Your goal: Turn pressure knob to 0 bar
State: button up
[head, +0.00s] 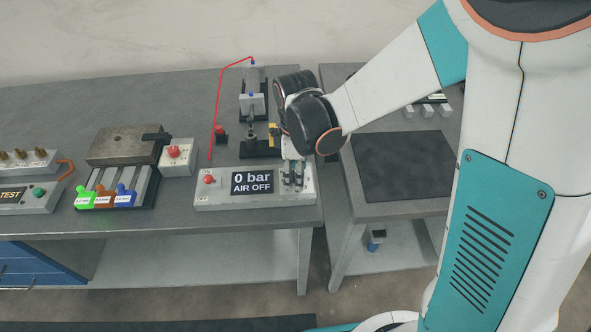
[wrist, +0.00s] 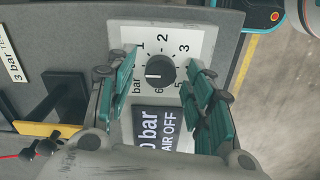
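The pressure knob (wrist: 160,71) is a round black dial in the wrist view, on a white scale plate (wrist: 178,38) with numbers around it. A pale mark shows on the left part of its face. The control box's display (head: 252,182) reads "0 bar AIR OFF"; part of it also shows in the wrist view (wrist: 158,128). My gripper (wrist: 162,62) is open, with one teal finger on each side of the knob and visible gaps between. In the head view my gripper (head: 293,178) is over the right end of the control box (head: 222,202) and hides the knob.
A red button (head: 209,180) is on the box's left side. A cylinder fixture (head: 253,104) with a red tube stands behind. Another red-button box (head: 178,155) and green, brown and blue pieces (head: 105,195) are to the left. A dark mat (head: 402,165) lies on the right table.

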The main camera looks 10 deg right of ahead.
jog(key=shift+r, duration=3.75)
jog(key=shift+w+d, duration=0.25)
jog(key=shift+d, duration=0.1)
jog(key=s+d+r+m+t, duration=0.7)
jog(key=s+d+r+m, duration=0.3)
jog(key=s+d+m, duration=0.3)
jog(key=m, duration=0.2)
jog(key=shift+s+d+m, duration=0.25)
jog(key=shift+d+m, duration=0.05)
jog(key=shift+d, duration=0.05)
